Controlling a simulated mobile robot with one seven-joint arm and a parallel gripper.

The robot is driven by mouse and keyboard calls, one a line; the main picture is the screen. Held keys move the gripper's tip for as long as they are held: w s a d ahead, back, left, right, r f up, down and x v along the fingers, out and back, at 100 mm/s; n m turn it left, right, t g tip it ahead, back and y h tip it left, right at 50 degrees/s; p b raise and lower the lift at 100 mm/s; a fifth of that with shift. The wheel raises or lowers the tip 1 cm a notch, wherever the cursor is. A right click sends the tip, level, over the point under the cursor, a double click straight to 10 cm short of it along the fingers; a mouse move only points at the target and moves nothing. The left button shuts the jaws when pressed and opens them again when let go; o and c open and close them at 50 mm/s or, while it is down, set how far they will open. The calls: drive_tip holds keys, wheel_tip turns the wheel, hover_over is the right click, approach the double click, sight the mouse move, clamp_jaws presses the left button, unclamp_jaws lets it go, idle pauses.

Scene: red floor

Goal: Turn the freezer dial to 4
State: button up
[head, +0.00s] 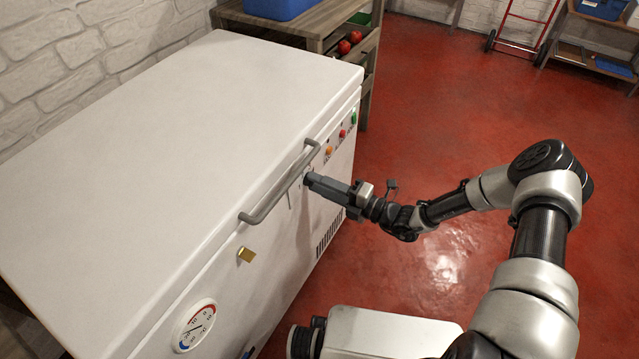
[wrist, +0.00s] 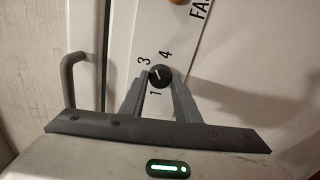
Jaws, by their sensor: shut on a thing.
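The freezer dial (wrist: 160,73) is a small round black knob with a white mark, on the freezer's white front panel. The numbers 3, 4 and 1 are printed around it; which number the mark points to is too small to tell. My gripper (wrist: 160,82) is shut on the dial, one finger on each side. In the head view my gripper (head: 308,178) reaches the front of the white chest freezer (head: 170,130), just below the lid handle, and its fingers mostly hide the dial.
The grey lid handle (head: 280,185) runs close beside my gripper. A brass padlock (head: 246,254) and a round thermometer (head: 195,325) are on the front. Coloured lights (head: 342,133) sit further along. The red floor (head: 440,110) is clear to the right.

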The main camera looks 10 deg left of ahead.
drive_tip(key=m, duration=0.7)
idle(0.5)
drive_tip(key=o, duration=1)
drive_tip(key=p+v, duration=0.2)
drive_tip(key=v, duration=1.5)
drive_tip(key=shift+s+d, duration=0.15)
drive_tip(key=shift+d, duration=0.05)
